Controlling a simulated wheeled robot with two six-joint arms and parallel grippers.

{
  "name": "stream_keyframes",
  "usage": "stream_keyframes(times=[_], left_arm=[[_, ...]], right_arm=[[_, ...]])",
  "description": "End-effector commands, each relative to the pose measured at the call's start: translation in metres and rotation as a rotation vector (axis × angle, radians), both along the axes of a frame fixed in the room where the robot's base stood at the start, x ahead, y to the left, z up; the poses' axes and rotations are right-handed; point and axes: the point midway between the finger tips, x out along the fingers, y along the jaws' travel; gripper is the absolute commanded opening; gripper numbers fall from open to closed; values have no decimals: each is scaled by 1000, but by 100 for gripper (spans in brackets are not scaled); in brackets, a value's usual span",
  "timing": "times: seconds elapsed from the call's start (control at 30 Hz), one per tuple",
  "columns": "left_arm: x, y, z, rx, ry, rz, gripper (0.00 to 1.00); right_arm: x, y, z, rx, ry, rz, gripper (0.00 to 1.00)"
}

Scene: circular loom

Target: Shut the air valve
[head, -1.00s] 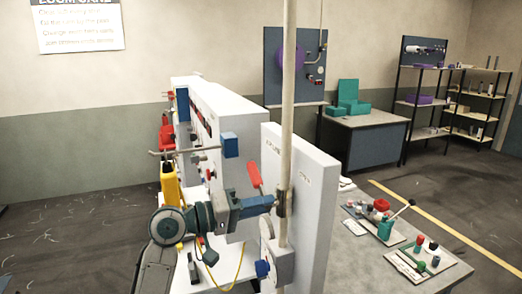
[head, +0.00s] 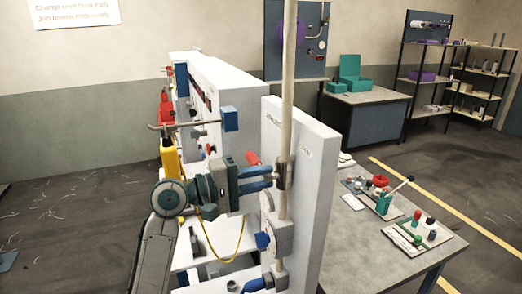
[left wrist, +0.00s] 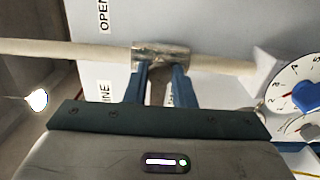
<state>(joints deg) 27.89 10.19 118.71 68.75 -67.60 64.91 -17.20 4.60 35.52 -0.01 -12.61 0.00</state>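The air valve is a metal body (head: 283,176) on an upright pale pipe (head: 288,90) in front of a white panel. It also shows in the left wrist view (left wrist: 160,56). The blue fingers are apart and reach up to the valve body. In the left wrist view a grey-brown part shows between the fingers (left wrist: 160,88); I cannot tell whether they touch it. An "OPEN" label (left wrist: 104,15) is beside the pipe. My right gripper is not in view.
A dial with a blue pointer (left wrist: 305,95) sits beside the pipe in the wrist view. The white panel (head: 305,190) stands close behind the pipe. A grey table (head: 375,255) with small parts is to the right.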

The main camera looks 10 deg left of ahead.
Motion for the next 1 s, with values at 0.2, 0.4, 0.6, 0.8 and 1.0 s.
stream_keyframes(times=[0.2, 0.4, 0.6, 0.8, 1.0], left_arm=[[0, 0, 0, 1, -1, 0, 45], [-1, 2, 0, 2, -1, 1, 45], [-15, 23, -2, 9, 0, 2, 45], [-31, 48, -3, 8, -1, 3, 45], [-39, 58, -1, 3, -1, 0, 45]], right_arm=[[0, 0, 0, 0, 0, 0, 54], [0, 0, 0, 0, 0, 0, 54], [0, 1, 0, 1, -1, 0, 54], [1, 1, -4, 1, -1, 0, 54], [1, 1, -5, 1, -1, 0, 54]])
